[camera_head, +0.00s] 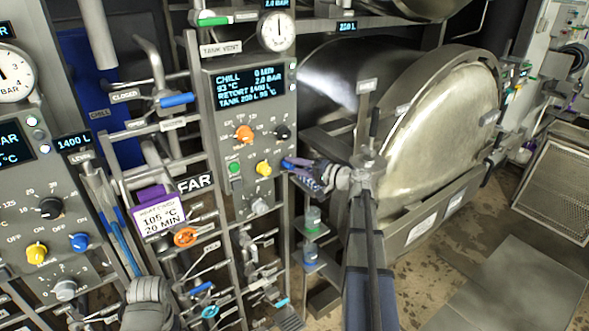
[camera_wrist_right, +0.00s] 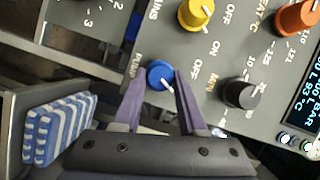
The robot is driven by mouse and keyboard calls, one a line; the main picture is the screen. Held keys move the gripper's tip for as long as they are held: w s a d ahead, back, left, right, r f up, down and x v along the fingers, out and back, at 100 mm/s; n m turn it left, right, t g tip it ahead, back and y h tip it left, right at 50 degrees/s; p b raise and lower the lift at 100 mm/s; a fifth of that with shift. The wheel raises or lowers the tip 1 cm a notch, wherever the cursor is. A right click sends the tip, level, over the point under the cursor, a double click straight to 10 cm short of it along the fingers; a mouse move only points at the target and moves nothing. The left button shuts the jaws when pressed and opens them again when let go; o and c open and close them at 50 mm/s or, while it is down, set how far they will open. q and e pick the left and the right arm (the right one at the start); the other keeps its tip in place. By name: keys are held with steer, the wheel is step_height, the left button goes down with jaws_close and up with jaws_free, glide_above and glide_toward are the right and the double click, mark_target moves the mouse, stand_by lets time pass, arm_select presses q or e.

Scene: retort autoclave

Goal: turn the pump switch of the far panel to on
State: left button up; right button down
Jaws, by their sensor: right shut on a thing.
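The far panel (camera_head: 245,125) stands in the middle of the head view, with a FAR label (camera_head: 195,183) at its lower left. Its pump switch is a blue knob (camera_wrist_right: 159,74) beside the word PUMP in the right wrist view. Its white pointer line slants down and right in that view. My right gripper (camera_wrist_right: 160,88) has one purple finger on each side of this knob and is shut on it. In the head view, my right gripper (camera_head: 298,165) reaches the panel's right edge and partly hides the knob. My left gripper (camera_head: 148,300) is low at the left; its fingers cannot be made out.
The panel's yellow knob (camera_wrist_right: 197,12), black knob (camera_wrist_right: 241,93) and orange knob (camera_wrist_right: 297,18) sit close by. A second panel (camera_head: 40,190) with similar knobs stands at the left. A large metal vessel door (camera_head: 445,130) is right of my right arm. Open floor lies at lower right.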

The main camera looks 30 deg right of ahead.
stand_by(0.5)
steer(key=shift+c, duration=2.3)
jaws_free()
steer(key=shift+s, duration=0.1)
steer(key=v, duration=0.7)
steer(key=shift+s+d+p, duration=0.2)
steer(key=shift+s+p, duration=0.1)
steer(key=shift+p, duration=0.05)
